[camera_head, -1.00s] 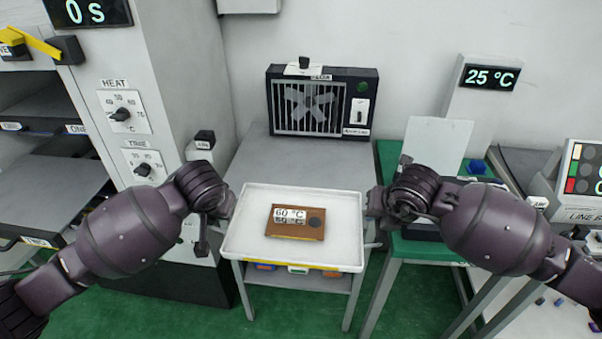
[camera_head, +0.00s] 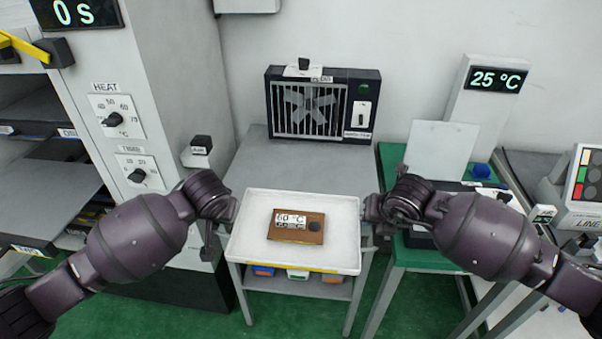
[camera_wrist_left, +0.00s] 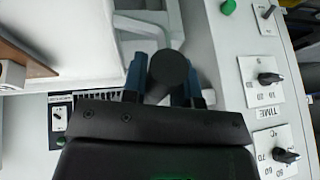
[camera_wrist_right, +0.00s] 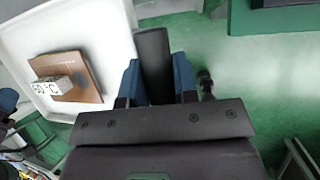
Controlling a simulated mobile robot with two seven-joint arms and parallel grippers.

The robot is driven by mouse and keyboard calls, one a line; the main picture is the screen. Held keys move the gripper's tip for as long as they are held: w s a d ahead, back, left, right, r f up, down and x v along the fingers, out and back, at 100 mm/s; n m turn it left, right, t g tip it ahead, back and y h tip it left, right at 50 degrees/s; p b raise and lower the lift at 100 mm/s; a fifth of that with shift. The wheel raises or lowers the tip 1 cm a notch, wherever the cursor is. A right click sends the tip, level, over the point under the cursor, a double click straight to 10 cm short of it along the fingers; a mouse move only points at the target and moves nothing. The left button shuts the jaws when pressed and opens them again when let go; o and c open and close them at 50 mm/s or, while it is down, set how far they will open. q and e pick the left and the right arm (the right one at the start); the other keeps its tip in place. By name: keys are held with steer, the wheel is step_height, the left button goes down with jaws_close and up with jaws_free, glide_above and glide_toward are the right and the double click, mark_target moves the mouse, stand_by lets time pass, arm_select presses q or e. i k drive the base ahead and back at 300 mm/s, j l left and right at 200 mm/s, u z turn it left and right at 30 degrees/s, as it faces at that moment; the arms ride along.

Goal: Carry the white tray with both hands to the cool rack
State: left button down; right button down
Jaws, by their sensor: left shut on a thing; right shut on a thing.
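The white tray (camera_head: 258,258) is held level between my two grippers, in front of and over the near part of a grey table with a fan unit. A brown plate (camera_head: 283,233) with a "60 °C" label and a dark round spot lies on it. My left gripper (camera_head: 226,215) is shut on the tray's left side; in the left wrist view its blue fingers (camera_wrist_left: 165,85) close around a dark handle. My right gripper (camera_head: 371,215) is shut on the right side; its fingers (camera_wrist_right: 155,80) also close around a dark handle. The name cool rack is not readable on anything.
The fan unit (camera_head: 322,105) stands at the back of the grey table (camera_head: 300,160), whose middle is clear. A grey cabinet with dials (camera_head: 115,120) rises on the left. A green table (camera_head: 440,255) with a white panel (camera_head: 440,150) is on the right. Coloured bins (camera_head: 298,273) sit on the lower shelf.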

mark_target(301, 176)
steer(key=i, duration=0.85)
